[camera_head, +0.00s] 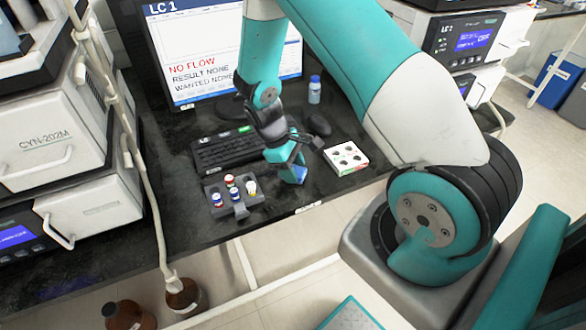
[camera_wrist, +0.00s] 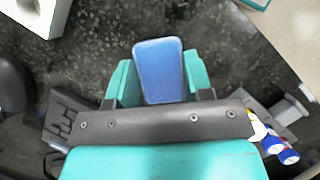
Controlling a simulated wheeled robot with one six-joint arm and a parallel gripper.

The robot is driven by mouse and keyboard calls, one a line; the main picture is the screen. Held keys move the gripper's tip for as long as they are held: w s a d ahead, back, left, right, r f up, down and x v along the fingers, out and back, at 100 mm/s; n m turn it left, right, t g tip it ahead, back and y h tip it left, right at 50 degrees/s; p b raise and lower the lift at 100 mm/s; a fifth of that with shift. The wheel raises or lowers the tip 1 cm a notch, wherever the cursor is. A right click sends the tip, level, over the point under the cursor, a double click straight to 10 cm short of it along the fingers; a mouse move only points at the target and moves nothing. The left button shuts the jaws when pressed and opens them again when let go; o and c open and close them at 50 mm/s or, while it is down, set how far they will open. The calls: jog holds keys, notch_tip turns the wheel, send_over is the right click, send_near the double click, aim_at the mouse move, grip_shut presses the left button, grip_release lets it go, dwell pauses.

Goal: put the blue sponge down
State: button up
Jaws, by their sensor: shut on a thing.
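The blue sponge (camera_wrist: 160,70) is a rounded blue block between the two teal fingers of my gripper (camera_wrist: 160,78) in the wrist view. The gripper is shut on it, with a finger against each side. In the head view my gripper (camera_head: 286,160) hangs over the dark bench, and the sponge (camera_head: 293,175) shows blue at its lower end. The sponge is at or just above the bench top; I cannot tell whether it touches. Part of the sponge is hidden by the fingers.
A grey rack (camera_head: 238,207) with several capped vials stands left of the gripper. A white box with dark round holes (camera_head: 346,158) lies to the right. Behind are a keyboard (camera_head: 228,151), a mouse (camera_head: 318,124), a blue-capped bottle (camera_head: 314,90) and a monitor (camera_head: 200,55). The bench's front edge is close.

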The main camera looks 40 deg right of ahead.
jog(key=shift+f, duration=0.35)
jog(key=shift+f, duration=0.15)
jog(key=o, duration=0.8)
jog(key=shift+o, duration=0.2)
